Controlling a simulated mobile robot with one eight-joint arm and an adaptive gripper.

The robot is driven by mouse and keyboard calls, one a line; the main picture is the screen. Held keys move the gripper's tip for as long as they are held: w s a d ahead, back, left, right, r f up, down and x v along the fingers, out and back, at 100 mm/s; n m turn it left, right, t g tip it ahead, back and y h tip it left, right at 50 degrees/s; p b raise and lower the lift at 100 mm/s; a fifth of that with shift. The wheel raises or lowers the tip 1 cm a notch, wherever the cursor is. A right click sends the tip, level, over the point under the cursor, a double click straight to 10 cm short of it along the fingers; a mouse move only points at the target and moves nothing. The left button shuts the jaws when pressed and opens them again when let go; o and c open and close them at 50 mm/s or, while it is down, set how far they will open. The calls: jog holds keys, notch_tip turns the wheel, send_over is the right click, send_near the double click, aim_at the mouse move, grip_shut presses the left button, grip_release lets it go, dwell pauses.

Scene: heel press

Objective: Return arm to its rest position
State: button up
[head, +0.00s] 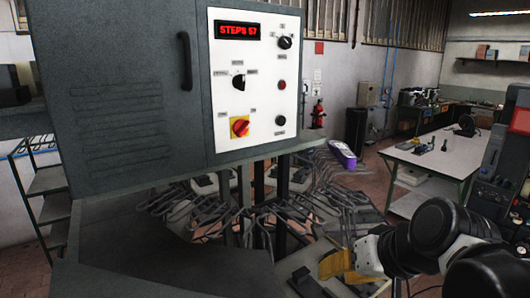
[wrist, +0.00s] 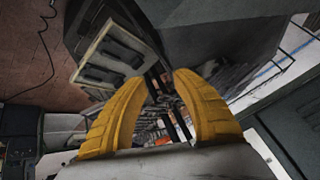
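My gripper (head: 330,264) has yellow fingers and shows at the lower right of the head view, at the end of my black and white arm. It is beside the front right edge of the heel press, over or near a dark pad; I cannot tell whether they touch. In the wrist view, the two curved fingers (wrist: 162,80) stand apart with nothing seen held between them. The heel press has a grey cabinet (head: 120,100) with a white control panel (head: 256,75) and a red display reading "STEPS 57".
Bent metal rods (head: 290,205) ring the press below the cabinet. A purple object (head: 343,154) sits at their far right side. A white-topped table (head: 440,152) with small dark tools stands at the right. A shelf rack (head: 45,185) stands at the left. Some floor shows between press and table.

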jog(key=s+d+f+h, duration=0.4)
jog(key=s+d+f, duration=0.1)
jog(key=s+f, duration=0.25)
notch_tip(320, 180, down, 32)
jog(key=b, duration=3.1)
jog(key=shift+w+t, duration=0.3)
jog(key=shift+w, duration=0.15)
